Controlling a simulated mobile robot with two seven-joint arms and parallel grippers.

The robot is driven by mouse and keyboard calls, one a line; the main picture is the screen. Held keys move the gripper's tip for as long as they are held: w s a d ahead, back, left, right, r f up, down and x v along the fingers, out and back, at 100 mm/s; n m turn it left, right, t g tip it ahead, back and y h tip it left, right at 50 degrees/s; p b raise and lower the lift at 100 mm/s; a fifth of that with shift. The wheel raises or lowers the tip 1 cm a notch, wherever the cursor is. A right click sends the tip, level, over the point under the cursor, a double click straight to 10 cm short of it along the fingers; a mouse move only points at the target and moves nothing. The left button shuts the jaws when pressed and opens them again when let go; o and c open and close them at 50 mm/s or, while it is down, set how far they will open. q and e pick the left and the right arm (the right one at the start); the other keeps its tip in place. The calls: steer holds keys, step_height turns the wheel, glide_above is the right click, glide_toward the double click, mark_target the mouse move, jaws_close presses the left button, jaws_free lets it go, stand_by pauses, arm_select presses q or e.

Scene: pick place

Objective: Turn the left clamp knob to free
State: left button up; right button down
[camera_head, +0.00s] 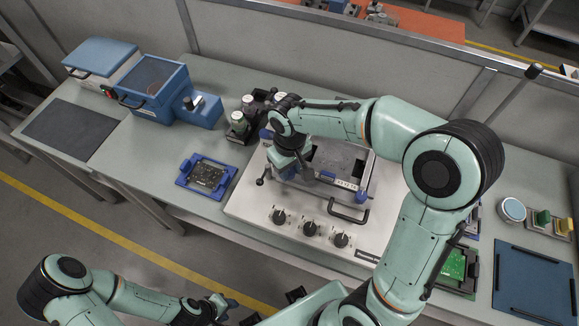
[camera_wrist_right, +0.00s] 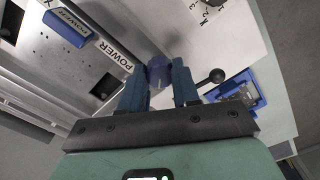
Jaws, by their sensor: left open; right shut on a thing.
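The test fixture (camera_head: 346,164) stands on a light panel, with a black bar handle along its front. The left clamp knob (camera_wrist_right: 158,72) is blue and sits between the two blue fingers of my right gripper (camera_wrist_right: 159,84), which is shut on it. In the head view my right gripper (camera_head: 289,169) is at the fixture's left side and covers most of the knob. The knob's turn position cannot be read. My left gripper (camera_head: 236,309) is open, low at the bottom edge of the head view and away from the fixture.
A ball-ended lever (camera_wrist_right: 215,76) is close beside my right fingers. A blue tray (camera_head: 206,176) with a circuit board lies left of the panel. Several black knobs (camera_head: 310,228) line the panel's front. A blue box (camera_head: 153,87) stands at the back left.

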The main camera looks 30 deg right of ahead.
steer(key=n, duration=0.4)
steer(key=shift+n, duration=0.3)
steer(key=n, duration=0.4)
steer(key=shift+n+p, duration=0.3)
steer(key=shift+n, duration=0.1)
steer(key=c, duration=0.8)
jaws_free()
steer(key=shift+r, duration=0.15)
